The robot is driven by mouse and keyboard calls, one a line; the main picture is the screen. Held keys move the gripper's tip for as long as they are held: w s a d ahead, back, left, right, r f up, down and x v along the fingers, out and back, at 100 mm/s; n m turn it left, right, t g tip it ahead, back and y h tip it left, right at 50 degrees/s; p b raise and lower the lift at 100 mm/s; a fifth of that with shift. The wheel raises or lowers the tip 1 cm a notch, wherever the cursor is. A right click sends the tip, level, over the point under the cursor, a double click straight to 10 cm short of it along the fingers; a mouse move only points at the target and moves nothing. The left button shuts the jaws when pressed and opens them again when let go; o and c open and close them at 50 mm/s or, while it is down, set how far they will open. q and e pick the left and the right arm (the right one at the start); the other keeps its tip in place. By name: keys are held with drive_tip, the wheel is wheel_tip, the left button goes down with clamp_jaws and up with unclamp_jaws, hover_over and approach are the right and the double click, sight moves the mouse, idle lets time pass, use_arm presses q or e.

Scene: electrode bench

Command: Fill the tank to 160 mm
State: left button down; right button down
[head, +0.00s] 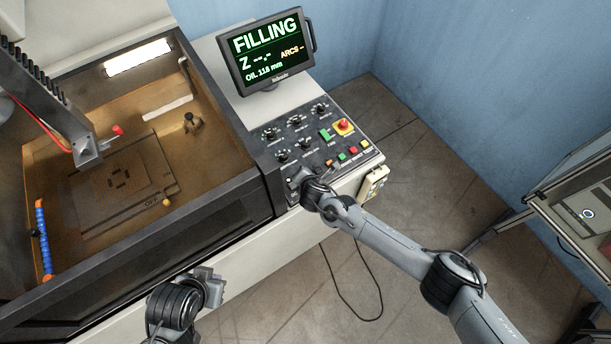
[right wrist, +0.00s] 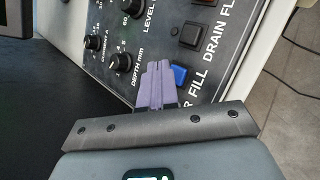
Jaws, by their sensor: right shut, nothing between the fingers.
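The tank (head: 268,192) at the left is a dark-rimmed basin holding amber liquid over a plate. The screen (head: 271,50) reads FILLING, with an oil level that looks like 116 mm; its last digit is small. My right gripper (head: 295,181) is at the control panel's near left corner. In the right wrist view its purple fingers (right wrist: 158,72) are shut and empty, just beside the blue button (right wrist: 180,76) above the FILL label. I cannot tell whether they touch the panel. My left gripper (head: 213,284) is in front of the tank, its fingers unclear.
The control panel (head: 335,128) carries several knobs, coloured buttons and a red emergency stop (head: 344,126). A dark button (right wrist: 191,35) sits above the DRAIN label, close to the blue one. A machine head (head: 87,150) reaches into the tank.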

drive_tip(key=shift+r, duration=0.1)
wheel_tip(320, 180, up, 5)
drive_tip(key=p, duration=0.4)
drive_tip(key=shift+s, duration=0.1)
idle(0.8)
